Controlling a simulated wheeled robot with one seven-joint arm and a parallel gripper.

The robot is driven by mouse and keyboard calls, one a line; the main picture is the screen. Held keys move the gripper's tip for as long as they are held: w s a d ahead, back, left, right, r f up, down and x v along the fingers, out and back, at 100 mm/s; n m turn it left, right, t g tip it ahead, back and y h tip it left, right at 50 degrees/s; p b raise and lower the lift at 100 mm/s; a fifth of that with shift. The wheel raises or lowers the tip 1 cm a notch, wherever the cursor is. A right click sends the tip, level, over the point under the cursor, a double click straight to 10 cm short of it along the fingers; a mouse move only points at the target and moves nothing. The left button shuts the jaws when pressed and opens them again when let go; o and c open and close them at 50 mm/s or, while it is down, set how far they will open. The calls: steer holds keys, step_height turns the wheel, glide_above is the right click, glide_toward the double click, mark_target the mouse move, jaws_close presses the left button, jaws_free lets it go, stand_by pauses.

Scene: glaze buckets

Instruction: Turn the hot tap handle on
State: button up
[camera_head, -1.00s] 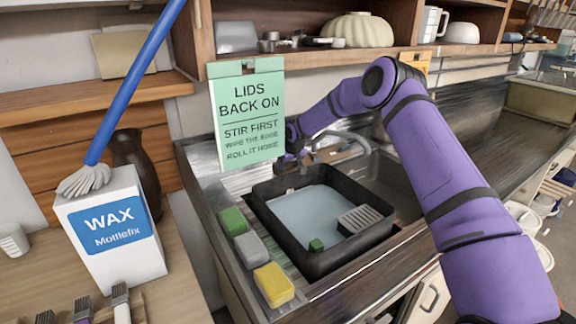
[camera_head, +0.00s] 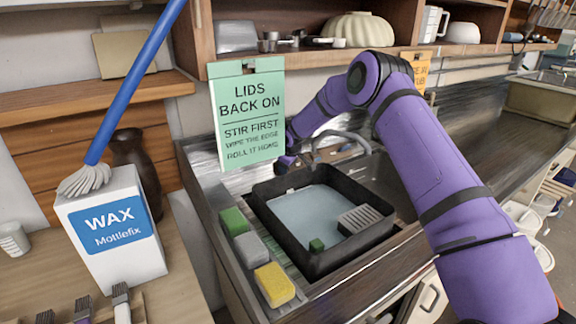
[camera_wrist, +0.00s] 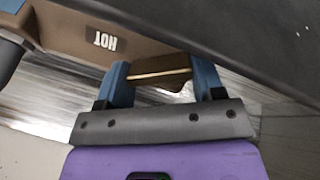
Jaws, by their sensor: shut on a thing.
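In the wrist view my gripper (camera_wrist: 161,66) has its two blue fingers on either side of a brown tap handle (camera_wrist: 158,78), and it is shut on it. A brown tap body (camera_wrist: 70,30) beside it carries an upside-down white label reading HOT. In the head view the curved metal tap (camera_head: 345,140) stands at the back of the sink, over a black basin (camera_head: 300,258). My gripper's end is mostly hidden there behind the green sign and my arm, so the handle's exact angle cannot be told.
A green sign (camera_head: 249,115) hangs in front of the tap area. A green, a grey and a yellow sponge (camera_head: 274,284) lie left of the basin. A wax box (camera_head: 108,235) with a blue-handled brush stands on the left table. Shelves overhang the sink.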

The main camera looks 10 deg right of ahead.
steer(key=shift+s+n+t, duration=0.1)
steer(key=shift+n+t, duration=0.2)
steer(key=shift+n, duration=0.8)
steer(key=o, duration=0.9)
steer(key=shift+r, duration=0.1)
steer(key=v, duration=0.7)
steer(key=shift+s+a+r, duration=0.1)
